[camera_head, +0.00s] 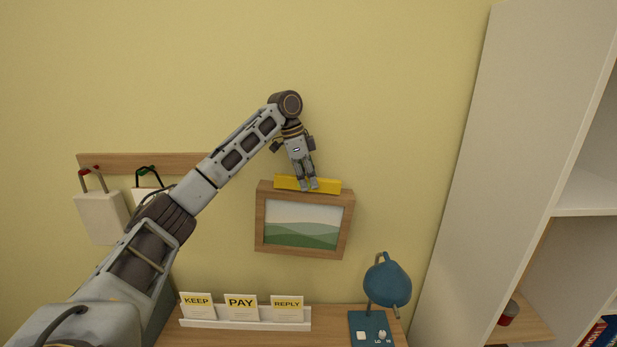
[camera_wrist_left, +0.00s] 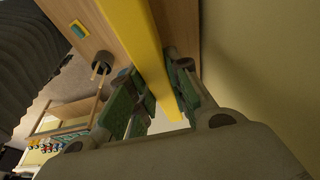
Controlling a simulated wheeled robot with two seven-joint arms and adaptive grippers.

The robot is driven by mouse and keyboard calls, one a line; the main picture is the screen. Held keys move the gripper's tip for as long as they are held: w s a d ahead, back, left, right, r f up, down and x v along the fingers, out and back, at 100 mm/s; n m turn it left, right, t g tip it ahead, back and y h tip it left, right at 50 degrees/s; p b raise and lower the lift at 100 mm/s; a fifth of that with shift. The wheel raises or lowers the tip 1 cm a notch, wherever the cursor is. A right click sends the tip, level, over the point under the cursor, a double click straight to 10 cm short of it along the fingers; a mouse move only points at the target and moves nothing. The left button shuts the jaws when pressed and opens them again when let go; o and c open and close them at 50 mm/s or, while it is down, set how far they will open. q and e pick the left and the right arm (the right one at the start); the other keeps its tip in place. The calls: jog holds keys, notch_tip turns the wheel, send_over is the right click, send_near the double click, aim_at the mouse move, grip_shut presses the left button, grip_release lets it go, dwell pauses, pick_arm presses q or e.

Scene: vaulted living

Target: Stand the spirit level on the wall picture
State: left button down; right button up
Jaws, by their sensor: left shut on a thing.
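The wall picture (camera_head: 303,223) hangs on the yellow wall, a green landscape in a wooden frame, tilted slightly down to the right. The yellow spirit level (camera_head: 327,187) lies along the top of its frame, seemingly touching or just above it; I cannot tell which. My left gripper (camera_head: 308,187) comes from above and is shut on the level near its middle. In the left wrist view the level (camera_wrist_left: 143,45) runs between the fingers of the left gripper (camera_wrist_left: 158,100), beside the wooden frame (camera_wrist_left: 90,22). My right gripper is not in view.
Below is a wooden desk (camera_head: 325,338) with a white card rack (camera_head: 245,318) and a blue lamp (camera_head: 386,284). A wooden hook rail (camera_head: 140,162) with hanging bags is at left. A tall white shelf (camera_head: 480,180) stands at right. The wall above the picture is clear.

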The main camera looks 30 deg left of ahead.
pick_arm(q)
jog(key=shift+f, duration=0.15)
jog(key=c, duration=1.3)
grip_release()
jog(key=shift+o, duration=0.2)
jog(key=v, duration=1.2)
jog(key=shift+s+d, duration=0.1)
dwell(0.8)
